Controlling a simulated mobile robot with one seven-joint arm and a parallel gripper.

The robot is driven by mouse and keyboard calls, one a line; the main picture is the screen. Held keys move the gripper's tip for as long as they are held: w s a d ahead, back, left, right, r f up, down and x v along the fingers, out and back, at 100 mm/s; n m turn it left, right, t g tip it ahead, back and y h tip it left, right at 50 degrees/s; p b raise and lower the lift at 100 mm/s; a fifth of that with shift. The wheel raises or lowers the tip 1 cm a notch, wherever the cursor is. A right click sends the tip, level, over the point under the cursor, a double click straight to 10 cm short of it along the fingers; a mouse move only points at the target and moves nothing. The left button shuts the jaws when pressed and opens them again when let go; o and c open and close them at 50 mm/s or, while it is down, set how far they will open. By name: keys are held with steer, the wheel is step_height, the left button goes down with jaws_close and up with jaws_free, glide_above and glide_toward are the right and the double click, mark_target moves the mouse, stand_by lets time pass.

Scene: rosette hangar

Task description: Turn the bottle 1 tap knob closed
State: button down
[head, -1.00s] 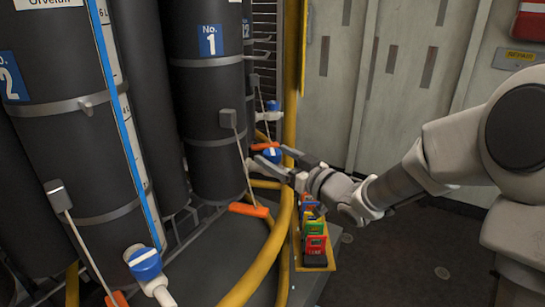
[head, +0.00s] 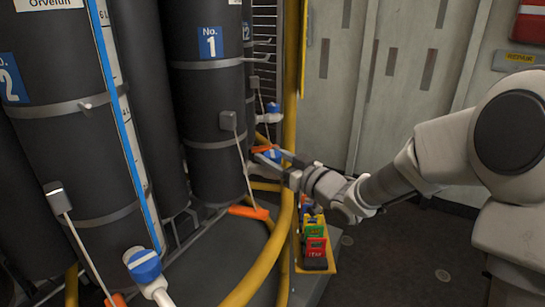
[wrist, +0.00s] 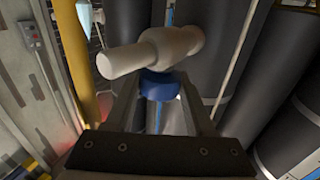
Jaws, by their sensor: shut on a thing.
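Bottle 1 (head: 212,115) is a tall dark cylinder with a blue "No. 1" label. Its tap knob (head: 272,156) is small and blue, low at the bottle's right, and partly hidden by my gripper (head: 277,160). In the wrist view the blue knob (wrist: 160,86) sits between the two fingers, which are shut on it. The pale tap body (wrist: 155,50) lies just beyond the knob, across the picture. The knob's exact turn is hard to read here.
Bottle 2 (head: 75,150) stands at the left with its own blue knob (head: 145,265). Orange-ended levers (head: 248,212) hang nearby. A yellow hose (head: 270,255) runs below, beside a yellow tray (head: 330,265) of coloured items. Open floor (head: 410,255) lies at the right.

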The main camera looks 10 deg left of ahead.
steer(key=shift+f+b, duration=0.1)
steer(key=shift+b, duration=0.35)
steer(key=shift+m+t+h+b, duration=0.6)
steer(key=shift+t+b, duration=0.1)
steer(key=shift+b, duration=0.3)
steer(key=m+t+h+b, duration=0.1)
steer(key=t+h+b, duration=0.1)
steer(key=b, duration=0.2)
steer(key=shift+m, duration=0.4)
steer(key=m+t+h+b, duration=0.1)
steer(key=h+b, duration=0.1)
steer(key=b, duration=0.1)
steer(key=shift+r, duration=0.2)
steer(key=shift+c, duration=1.3)
jaws_free()
steer(key=shift+s, duration=0.1)
